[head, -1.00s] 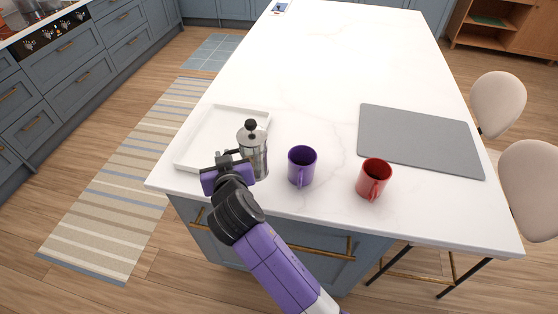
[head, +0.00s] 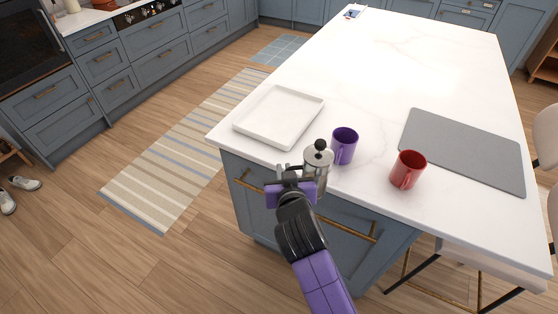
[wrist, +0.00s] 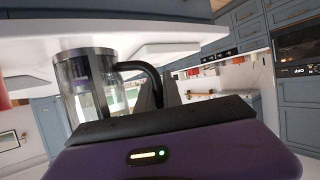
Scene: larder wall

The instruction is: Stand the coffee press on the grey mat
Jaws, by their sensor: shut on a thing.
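The coffee press (head: 318,160), a glass and steel jug with a black knob, is in my gripper (head: 298,172) in front of the island's near edge. My gripper is shut on its black handle, which shows with the glass body (wrist: 88,85) in the wrist view. The press looks upright in the head view. The grey mat (head: 465,150) lies flat and bare on the right side of the white worktop, well to the right of my gripper.
A purple mug (head: 344,146) stands just right of the press, and a red mug (head: 408,169) stands between it and the mat. An empty white tray (head: 279,116) lies to the left. The worktop's (head: 400,60) far part is mostly clear. Stools stand at the right.

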